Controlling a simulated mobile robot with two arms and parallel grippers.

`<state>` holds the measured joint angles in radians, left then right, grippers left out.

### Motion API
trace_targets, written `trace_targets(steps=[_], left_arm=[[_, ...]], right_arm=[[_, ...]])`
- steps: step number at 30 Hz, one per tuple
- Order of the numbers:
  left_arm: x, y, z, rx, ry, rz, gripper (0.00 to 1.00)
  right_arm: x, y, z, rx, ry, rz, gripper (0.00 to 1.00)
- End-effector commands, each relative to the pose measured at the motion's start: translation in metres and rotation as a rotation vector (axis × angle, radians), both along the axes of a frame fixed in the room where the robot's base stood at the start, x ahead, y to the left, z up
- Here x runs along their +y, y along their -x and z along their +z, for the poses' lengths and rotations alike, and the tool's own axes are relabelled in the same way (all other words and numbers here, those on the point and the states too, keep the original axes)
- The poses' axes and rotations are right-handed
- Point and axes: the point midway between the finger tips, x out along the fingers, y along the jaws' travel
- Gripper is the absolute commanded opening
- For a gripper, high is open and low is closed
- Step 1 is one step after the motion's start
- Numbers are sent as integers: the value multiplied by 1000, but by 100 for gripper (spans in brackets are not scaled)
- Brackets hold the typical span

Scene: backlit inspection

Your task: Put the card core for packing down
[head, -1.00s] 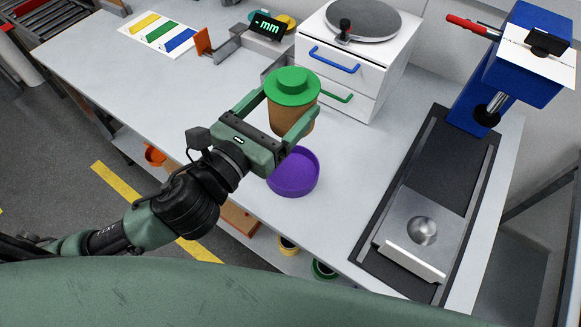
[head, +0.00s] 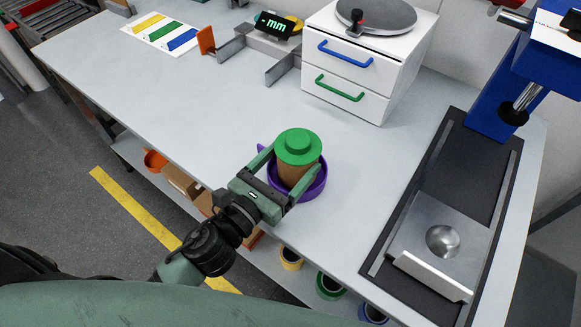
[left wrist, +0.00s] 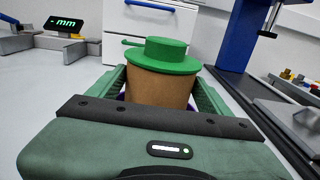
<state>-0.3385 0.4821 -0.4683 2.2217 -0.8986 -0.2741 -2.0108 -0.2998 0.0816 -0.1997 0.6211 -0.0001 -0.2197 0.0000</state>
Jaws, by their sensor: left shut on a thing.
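The card core (head: 297,174) is a brown cylinder with a green stepped cap (head: 298,147) on top. It stands upright inside or just over the round purple dish (head: 313,188); I cannot tell whether it touches the bottom. My left gripper (head: 283,171) is shut on the core, a finger on each side. In the left wrist view the core (left wrist: 158,89) shows between the green fingers, and its lower part is hidden by the gripper body. My right gripper is not in view.
A white drawer unit (head: 385,85) with a round plate on top stands behind. A blue press (head: 497,110) with a metal plate (head: 440,240) is at the right. A measuring display (head: 273,26) and a colour-striped sheet (head: 160,32) lie at the back left. The table's middle left is clear.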

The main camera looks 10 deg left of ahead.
Motion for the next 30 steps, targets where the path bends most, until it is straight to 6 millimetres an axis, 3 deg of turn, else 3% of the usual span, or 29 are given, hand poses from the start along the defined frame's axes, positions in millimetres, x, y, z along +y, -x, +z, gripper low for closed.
trace_targets(steps=[3,14,15,17,26,30], left_arm=[[0,0,-13,0,0,0,31],[0,0,-15,-1,-1,-1,31],[0,0,-16,0,0,-1,82],[0,0,-15,0,0,-1,99],[0,0,-11,-1,-1,-1,100],[5,14,-16,2,-1,0,100]], right_arm=[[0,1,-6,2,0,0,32],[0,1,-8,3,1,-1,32],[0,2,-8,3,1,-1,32],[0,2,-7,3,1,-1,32],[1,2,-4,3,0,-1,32],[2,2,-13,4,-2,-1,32]])
